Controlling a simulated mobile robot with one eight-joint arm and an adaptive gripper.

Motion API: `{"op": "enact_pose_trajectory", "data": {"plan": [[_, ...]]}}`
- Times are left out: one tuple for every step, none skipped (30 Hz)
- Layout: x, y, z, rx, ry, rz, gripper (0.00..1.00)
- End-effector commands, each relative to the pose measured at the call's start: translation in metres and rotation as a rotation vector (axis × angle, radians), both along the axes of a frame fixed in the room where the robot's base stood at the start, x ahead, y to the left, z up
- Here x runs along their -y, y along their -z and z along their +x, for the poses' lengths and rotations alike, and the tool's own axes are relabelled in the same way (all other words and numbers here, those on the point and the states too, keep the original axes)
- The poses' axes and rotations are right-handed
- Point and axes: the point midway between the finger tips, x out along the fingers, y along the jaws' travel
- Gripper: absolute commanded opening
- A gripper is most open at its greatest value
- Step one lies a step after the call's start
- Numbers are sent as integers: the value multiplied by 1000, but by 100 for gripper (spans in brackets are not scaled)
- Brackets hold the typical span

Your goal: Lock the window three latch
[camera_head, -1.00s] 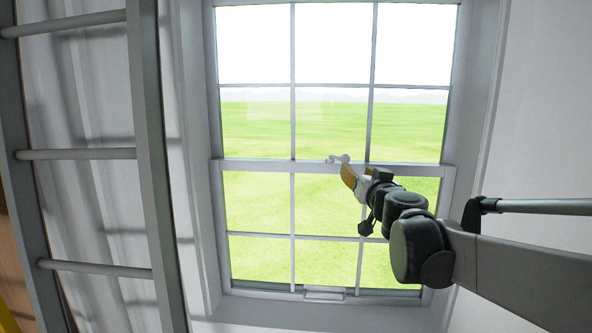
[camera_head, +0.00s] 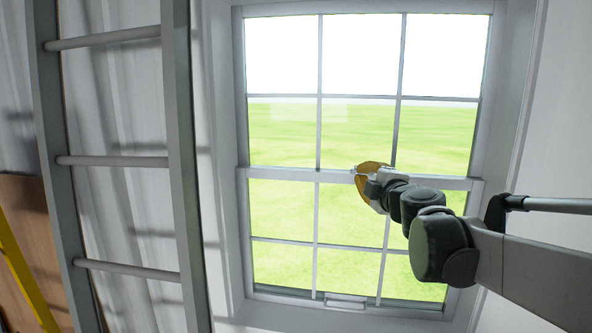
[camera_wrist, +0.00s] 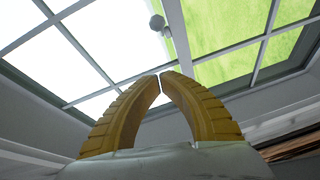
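The window (camera_head: 362,184) is a white sash window with grid panes and a horizontal meeting rail. The latch shows in the wrist view (camera_wrist: 157,23) as a small pale rounded knob on a short body at the rail. In the head view the latch is mostly hidden by my fingers. My gripper (camera_head: 358,178), with yellow-orange ribbed fingers, is at the meeting rail beside the latch. In the wrist view its fingertips (camera_wrist: 161,74) nearly meet, with only a thin gap and nothing visible between them. The knob appears beyond the tips, and I cannot tell whether they touch it.
A grey ladder (camera_head: 178,150) stands left of the window. A white handle (camera_head: 345,300) sits at the lower sash's bottom edge. A deep white frame (camera_head: 508,110) borders the window on the right. A yellow bar (camera_head: 25,270) leans at the lower left.

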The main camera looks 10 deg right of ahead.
Motion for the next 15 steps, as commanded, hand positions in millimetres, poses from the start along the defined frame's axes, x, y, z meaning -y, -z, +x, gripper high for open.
{"op": "enact_pose_trajectory", "data": {"plan": [[0,-1,10,0,-1,0,0],[0,-1,16,0,-1,1,0],[0,-1,24,0,-1,2,0],[1,0,31,0,-1,3,0],[1,0,38,0,-1,3,0],[1,0,46,0,-1,3,0],[2,1,53,0,-1,3,0],[2,1,60,0,-1,3,0],[2,1,68,0,-1,2,0],[3,2,74,0,0,2,0],[3,2,80,0,0,3,0],[3,3,88,0,0,3,0],[11,3,87,1,3,4,0],[17,4,87,0,4,5,0],[23,6,88,1,3,6,0]]}}
